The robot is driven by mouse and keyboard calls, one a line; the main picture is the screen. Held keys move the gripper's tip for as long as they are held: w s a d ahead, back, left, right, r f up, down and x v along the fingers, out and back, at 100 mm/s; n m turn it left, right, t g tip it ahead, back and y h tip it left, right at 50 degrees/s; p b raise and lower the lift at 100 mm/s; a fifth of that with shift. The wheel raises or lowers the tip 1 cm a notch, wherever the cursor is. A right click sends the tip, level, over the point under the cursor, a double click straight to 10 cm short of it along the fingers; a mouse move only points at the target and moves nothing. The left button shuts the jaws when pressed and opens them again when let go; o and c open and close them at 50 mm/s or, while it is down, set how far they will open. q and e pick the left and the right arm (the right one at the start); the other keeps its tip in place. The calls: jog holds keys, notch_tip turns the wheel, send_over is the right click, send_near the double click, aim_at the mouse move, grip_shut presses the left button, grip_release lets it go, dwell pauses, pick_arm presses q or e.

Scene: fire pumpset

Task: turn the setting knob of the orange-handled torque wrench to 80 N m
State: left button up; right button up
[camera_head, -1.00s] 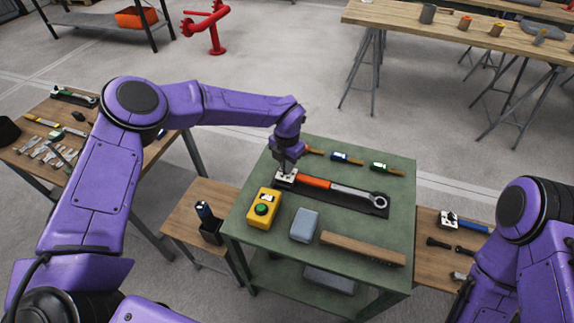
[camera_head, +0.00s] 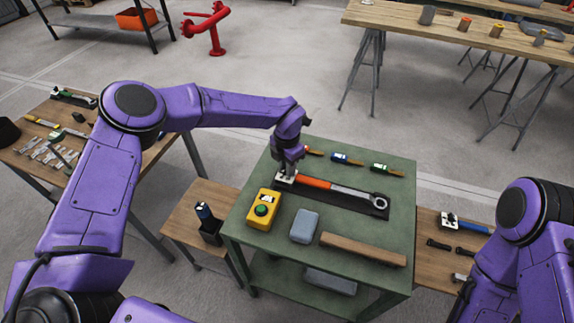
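The orange-handled torque wrench (camera_head: 318,183) lies on a dark mat (camera_head: 350,201) on the green table (camera_head: 385,240). Its ring end is at the right and its handle end at the left. My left gripper (camera_head: 286,175) points down at the handle end, over a small white part (camera_head: 283,180) there. The gripper hides the setting knob, and its fingers are too small to tell whether they are open or shut on it. The knob's setting cannot be read. My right arm (camera_head: 530,225) shows at the right edge; its gripper is out of view.
A yellow box with a green button (camera_head: 262,209), a grey-blue box (camera_head: 304,226) and a wooden bar (camera_head: 362,249) lie in front of the wrench. Several small tools, one blue-handled (camera_head: 346,159), lie behind it. Side tables with tools (camera_head: 60,135) flank the green table.

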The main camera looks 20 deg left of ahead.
pick_arm(q)
notch_tip(320, 180, up, 11)
jog(key=b, duration=0.2)
jog(key=shift+f, duration=0.2)
dwell(0.4)
